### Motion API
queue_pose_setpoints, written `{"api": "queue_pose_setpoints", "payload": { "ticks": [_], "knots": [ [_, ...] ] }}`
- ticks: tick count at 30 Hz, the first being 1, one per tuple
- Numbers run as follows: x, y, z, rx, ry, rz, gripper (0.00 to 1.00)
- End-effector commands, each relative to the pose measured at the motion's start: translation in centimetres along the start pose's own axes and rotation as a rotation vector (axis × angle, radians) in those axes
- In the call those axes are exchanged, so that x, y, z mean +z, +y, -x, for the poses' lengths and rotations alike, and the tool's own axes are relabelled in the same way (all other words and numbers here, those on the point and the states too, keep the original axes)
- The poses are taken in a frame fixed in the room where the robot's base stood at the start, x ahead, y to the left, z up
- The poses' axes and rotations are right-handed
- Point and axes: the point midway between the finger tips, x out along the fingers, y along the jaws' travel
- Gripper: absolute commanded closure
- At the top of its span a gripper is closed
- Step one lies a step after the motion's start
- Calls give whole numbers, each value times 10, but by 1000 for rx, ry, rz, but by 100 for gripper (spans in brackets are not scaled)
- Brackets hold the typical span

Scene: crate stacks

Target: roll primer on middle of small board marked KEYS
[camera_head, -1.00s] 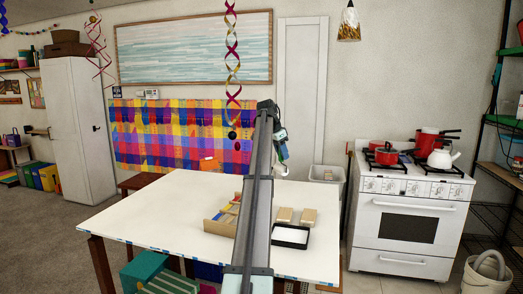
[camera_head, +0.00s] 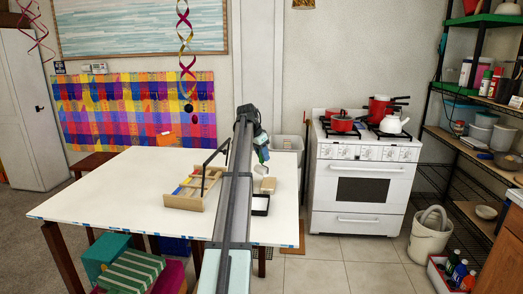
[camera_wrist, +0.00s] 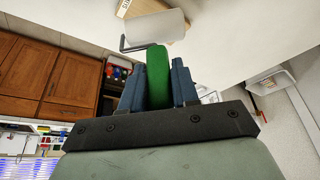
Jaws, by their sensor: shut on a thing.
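My gripper (camera_wrist: 157,84) is shut on the green handle (camera_wrist: 159,75) of a roller, between its blue fingers. The roller's pale sleeve (camera_wrist: 155,28) shows beyond the handle, on a dark bent wire. It overlaps a small wooden board (camera_wrist: 136,7) at the top edge of the wrist view; I cannot tell whether they touch. Dark lettering on this board is cut off and unreadable. In the head view my gripper (camera_head: 262,152) is beside my arm, above the table, near a small board (camera_head: 268,185). A black-rimmed tray (camera_head: 261,206) stands in front of it, partly hidden by my arm.
A wooden box (camera_head: 184,202) with coloured parts stands on the white table (camera_head: 110,195), left of my arm. A dark bent bar (camera_head: 214,156) shows above it. The table's left side is clear. A white stove (camera_head: 364,190) and a bin (camera_head: 288,143) are to the right.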

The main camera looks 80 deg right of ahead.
Motion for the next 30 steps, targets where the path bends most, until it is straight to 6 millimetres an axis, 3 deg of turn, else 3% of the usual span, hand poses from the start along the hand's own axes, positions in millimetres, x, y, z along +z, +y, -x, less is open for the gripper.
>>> {"api": "queue_pose_setpoints", "payload": {
  "ticks": [16, 30],
  "knots": [
    [20, 0, -47, 0, 0, 0, 95],
    [-6, 29, -62, 0, 1, -1, 95]
  ]
}}
